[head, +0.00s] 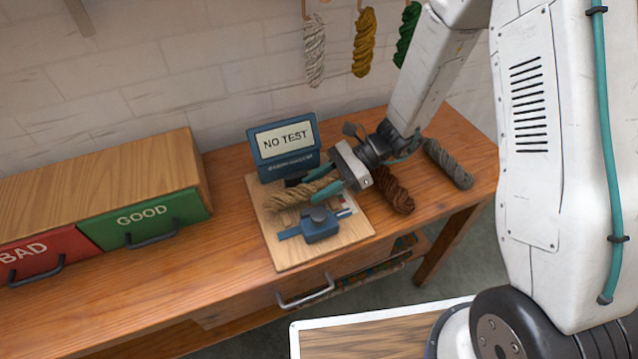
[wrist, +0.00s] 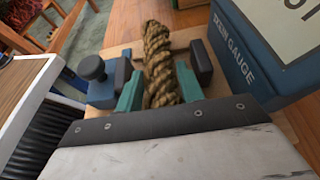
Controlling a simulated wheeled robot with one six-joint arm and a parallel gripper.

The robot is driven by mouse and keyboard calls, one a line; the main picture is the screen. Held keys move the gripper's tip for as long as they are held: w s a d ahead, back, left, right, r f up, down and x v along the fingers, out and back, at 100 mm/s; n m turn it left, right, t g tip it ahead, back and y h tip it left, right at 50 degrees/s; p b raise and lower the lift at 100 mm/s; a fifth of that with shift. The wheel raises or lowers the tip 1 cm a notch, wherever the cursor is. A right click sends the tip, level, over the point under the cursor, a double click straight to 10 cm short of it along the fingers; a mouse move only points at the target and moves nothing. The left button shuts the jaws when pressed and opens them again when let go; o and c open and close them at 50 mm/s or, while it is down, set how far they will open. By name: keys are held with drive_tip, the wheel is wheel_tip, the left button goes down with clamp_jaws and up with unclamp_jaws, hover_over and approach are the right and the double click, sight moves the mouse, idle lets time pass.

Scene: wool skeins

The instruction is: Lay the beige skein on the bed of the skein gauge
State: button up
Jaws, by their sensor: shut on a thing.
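The beige skein (head: 290,194) is a twisted rope of wool over the wooden board of the skein gauge (head: 275,250). My gripper (head: 325,188) is shut on its right end, coming from the right. In the wrist view the skein (wrist: 157,50) runs away from between my green fingers (wrist: 158,92). A dark block stands on either side of it, left (wrist: 122,72) and right (wrist: 201,62). The gauge's blue display (head: 285,147) reads NO TEST. A blue knobbed slide (head: 321,226) sits in front of the skein. I cannot tell whether the skein touches the bed.
A reddish-brown skein (head: 394,190) lies just right of the board, partly behind my gripper. A grey skein (head: 448,163) lies farther right. The red BAD drawer (head: 35,255) and green GOOD drawer (head: 145,217) are shut at left. Several skeins hang on the wall.

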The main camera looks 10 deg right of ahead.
drive_tip(key=o, duration=1)
drive_tip(key=v, duration=1.2)
drive_tip(key=s+d+r+n+h, duration=0.2)
drive_tip(key=s+r+n+h, duration=0.4)
drive_tip(key=s+r+n, duration=0.5)
drive_tip(key=s+d+r+n+t+h, duration=0.3)
drive_tip(key=s+d+r+t+h, duration=0.2)
drive_tip(key=s+d+r, duration=0.3)
drive_tip(key=shift+s+r+n+h, duration=0.35)
drive_tip(key=shift+s+h, duration=0.55)
drive_tip(key=shift+s, duration=0.85)
drive_tip(key=shift+d+f, duration=0.1)
